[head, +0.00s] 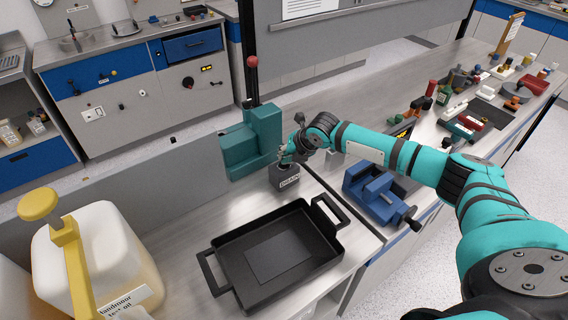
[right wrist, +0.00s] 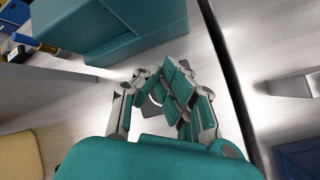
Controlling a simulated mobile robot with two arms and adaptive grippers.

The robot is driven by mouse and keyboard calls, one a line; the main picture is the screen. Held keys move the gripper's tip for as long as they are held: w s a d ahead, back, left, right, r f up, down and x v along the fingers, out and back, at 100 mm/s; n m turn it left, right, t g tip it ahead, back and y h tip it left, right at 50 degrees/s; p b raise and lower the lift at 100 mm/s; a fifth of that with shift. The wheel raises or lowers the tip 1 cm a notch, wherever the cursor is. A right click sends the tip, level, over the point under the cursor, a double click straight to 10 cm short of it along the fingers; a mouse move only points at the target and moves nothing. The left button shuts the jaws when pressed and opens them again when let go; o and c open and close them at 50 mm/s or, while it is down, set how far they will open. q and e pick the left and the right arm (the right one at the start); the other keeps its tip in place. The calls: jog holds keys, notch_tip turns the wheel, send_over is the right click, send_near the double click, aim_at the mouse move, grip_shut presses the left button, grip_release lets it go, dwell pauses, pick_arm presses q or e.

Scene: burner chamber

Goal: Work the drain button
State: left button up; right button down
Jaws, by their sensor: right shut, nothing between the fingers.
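A small dark grey box with a white label (head: 286,182), which looks like the drain button's housing, stands on the metal bench in the head view. It is beside the teal block and behind the black tray. The label is too small to read surely. My right gripper (head: 287,158) is shut and empty, fingertips down, right over the top of this box. In the right wrist view the shut fingers (right wrist: 160,92) hide most of the box; a dark piece of it (right wrist: 153,110) shows between them. The button top is hidden, and I cannot tell whether the fingers touch it. My left gripper is not in view.
The teal block (head: 240,150) stands close to the left of my gripper. A black two-handled tray (head: 235,290) lies in front. A blue vise (head: 375,195) is at right. A large pale container (head: 85,250) with a yellow part stands at left. Small items crowd the far right bench.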

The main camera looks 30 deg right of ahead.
jog(key=shift+r+p, duration=0.85)
jog(key=shift+p, duration=0.05)
notch_tip(320, 180, up, 5)
jog(key=p, duration=0.4)
jog(key=shift+r+p, duration=0.1)
jog(key=shift+p, duration=0.2)
dwell(1.4)
